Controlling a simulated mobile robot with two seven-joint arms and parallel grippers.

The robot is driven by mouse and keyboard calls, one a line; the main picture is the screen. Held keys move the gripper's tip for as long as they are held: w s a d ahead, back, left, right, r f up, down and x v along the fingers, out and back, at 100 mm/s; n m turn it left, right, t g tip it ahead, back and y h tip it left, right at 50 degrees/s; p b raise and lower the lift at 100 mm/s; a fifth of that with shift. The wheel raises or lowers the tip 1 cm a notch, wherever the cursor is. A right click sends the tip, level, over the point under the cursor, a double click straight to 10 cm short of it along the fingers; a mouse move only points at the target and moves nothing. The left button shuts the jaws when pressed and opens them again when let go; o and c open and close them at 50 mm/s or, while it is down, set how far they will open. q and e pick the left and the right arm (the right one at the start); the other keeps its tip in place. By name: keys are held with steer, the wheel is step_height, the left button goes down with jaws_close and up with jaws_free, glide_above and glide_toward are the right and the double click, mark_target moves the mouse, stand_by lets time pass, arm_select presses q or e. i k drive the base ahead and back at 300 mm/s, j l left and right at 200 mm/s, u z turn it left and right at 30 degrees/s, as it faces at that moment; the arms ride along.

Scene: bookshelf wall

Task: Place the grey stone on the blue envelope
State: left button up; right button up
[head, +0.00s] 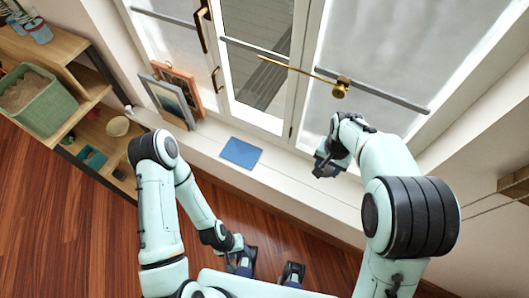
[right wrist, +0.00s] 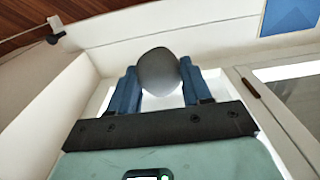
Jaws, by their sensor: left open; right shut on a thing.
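The blue envelope (head: 240,152) lies flat on the white window sill. Part of it also shows at the top right of the right wrist view (right wrist: 291,16). My right gripper (head: 324,168) is above the sill, to the right of the envelope and apart from it. In the right wrist view, its blue fingers are shut on the smooth, rounded grey stone (right wrist: 158,72). I cannot make out the stone in the head view. My left gripper (head: 269,264) is open and empty, low over the wooden floor in front of the sill.
Two framed pictures (head: 170,104) lean at the left part of the sill. A wooden shelf (head: 58,43) with a green bin (head: 40,108) stands at the left. The sill around the envelope is clear.

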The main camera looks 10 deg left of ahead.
mark_target(240, 152)
steer(key=i+j, duration=0.1)
steer(key=j, duration=0.3)
steer(key=i+j, duration=0.1)
steer(key=j, duration=0.65)
steer(key=i+j, duration=0.15)
steer(key=j, duration=0.25)
